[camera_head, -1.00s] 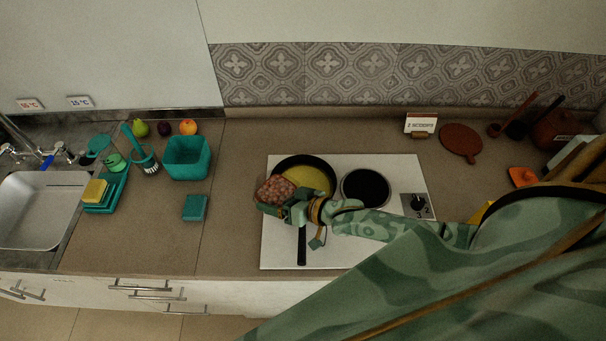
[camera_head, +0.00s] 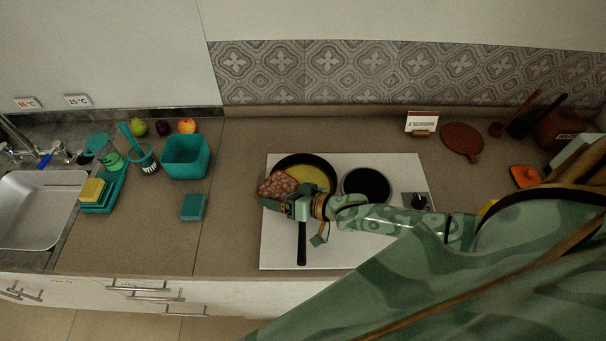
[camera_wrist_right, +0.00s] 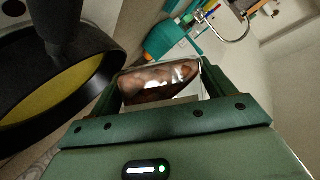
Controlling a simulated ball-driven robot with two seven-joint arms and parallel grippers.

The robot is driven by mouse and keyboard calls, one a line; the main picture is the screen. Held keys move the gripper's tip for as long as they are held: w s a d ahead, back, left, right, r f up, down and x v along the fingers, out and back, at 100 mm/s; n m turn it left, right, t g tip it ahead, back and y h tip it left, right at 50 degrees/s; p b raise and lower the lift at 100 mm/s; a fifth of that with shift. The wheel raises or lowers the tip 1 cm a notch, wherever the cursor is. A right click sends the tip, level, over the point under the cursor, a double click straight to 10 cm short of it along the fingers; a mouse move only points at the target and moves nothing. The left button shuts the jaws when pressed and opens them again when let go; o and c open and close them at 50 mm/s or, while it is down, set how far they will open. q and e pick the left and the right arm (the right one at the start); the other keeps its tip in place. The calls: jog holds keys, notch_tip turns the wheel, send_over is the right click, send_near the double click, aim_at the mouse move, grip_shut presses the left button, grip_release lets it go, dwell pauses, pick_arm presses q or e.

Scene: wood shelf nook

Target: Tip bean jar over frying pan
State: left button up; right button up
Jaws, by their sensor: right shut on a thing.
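The bean jar (camera_head: 277,185) is a clear container filled with reddish-brown beans. My right gripper (camera_head: 289,205) is shut on it and holds it at the left front edge of the frying pan in the head view. In the right wrist view the jar (camera_wrist_right: 160,82) lies between the two green fingers and looks tipped over on its side. The black frying pan (camera_head: 322,178) has a yellow inside and its handle points to the front. Its rim and yellow base also show at the left of the right wrist view (camera_wrist_right: 60,95). No beans are visibly in the pan. My left gripper is not in view.
The pan sits on a white hob (camera_head: 277,245) beside a dark burner (camera_head: 366,187) and a knob (camera_head: 419,202). A teal bin (camera_head: 186,158), a teal block (camera_head: 193,207) and fruit stand to the left. A small sign (camera_head: 421,122) and red board (camera_head: 462,141) are behind right.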

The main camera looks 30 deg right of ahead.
jog(key=shift+r, duration=0.1)
jog(key=shift+w+d, duration=0.1)
jog(key=shift+d, duration=0.1)
jog(key=shift+r+b, duration=0.15)
jog(key=shift+b, duration=0.15)
jog(key=shift+d+m, duration=0.2)
jog(key=shift+m, duration=0.1)
jog(key=shift+r+y, duration=0.15)
jog(key=shift+y, duration=0.15)
jog(key=shift+w+d+b, duration=0.1)
jog(key=shift+b, duration=0.45)
jog(key=shift+m, duration=0.3)
jog(key=shift+f+b, duration=0.2)
jog(key=shift+b, duration=0.25)
